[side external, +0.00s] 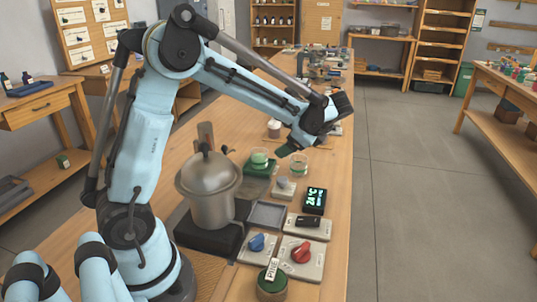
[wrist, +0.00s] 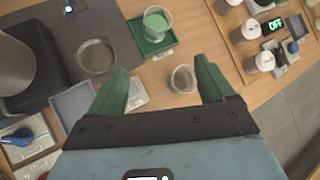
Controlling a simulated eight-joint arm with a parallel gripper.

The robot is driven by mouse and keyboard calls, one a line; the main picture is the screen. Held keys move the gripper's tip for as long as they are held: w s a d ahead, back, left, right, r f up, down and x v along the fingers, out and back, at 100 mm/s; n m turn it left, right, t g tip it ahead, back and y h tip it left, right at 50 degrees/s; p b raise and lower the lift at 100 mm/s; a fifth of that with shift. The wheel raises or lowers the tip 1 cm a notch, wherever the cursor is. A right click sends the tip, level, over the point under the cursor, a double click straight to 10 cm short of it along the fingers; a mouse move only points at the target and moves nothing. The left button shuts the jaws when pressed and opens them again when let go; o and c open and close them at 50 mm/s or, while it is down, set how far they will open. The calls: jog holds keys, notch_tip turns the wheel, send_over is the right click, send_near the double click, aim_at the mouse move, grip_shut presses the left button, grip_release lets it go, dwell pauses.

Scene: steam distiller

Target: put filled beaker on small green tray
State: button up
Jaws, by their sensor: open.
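A beaker holding green liquid (side external: 259,157) stands upright on a small green tray (side external: 250,170) on the bench. In the wrist view, the green-filled beaker (wrist: 157,24) and the green tray (wrist: 148,47) are at the top middle. A second small glass beaker (wrist: 182,79) stands on the bare wood, in view between my fingers; it looks clear, and its contents are hard to tell. It also shows in the side view (side external: 298,164), below my gripper (side external: 291,147). My gripper is open and empty, its green fingers apart in the wrist view (wrist: 162,66).
A metal pot (side external: 208,190) stands on a dark base at left. A grey tray (side external: 267,214), blue knob (side external: 257,243), red knob (side external: 301,252) and digital display (side external: 314,200) sit nearer. A round glass dish (wrist: 97,57) lies on a dark mat. Several cups (wrist: 248,30) stand right.

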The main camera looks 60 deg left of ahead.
jog(key=s+d+r+n+t+h, duration=0.1)
jog(key=s+d+n+t+h, duration=0.7)
jog(key=d, duration=0.8)
jog(key=s+n+h, duration=0.1)
jog(key=s+n, duration=0.2)
jog(key=shift+s, duration=0.25)
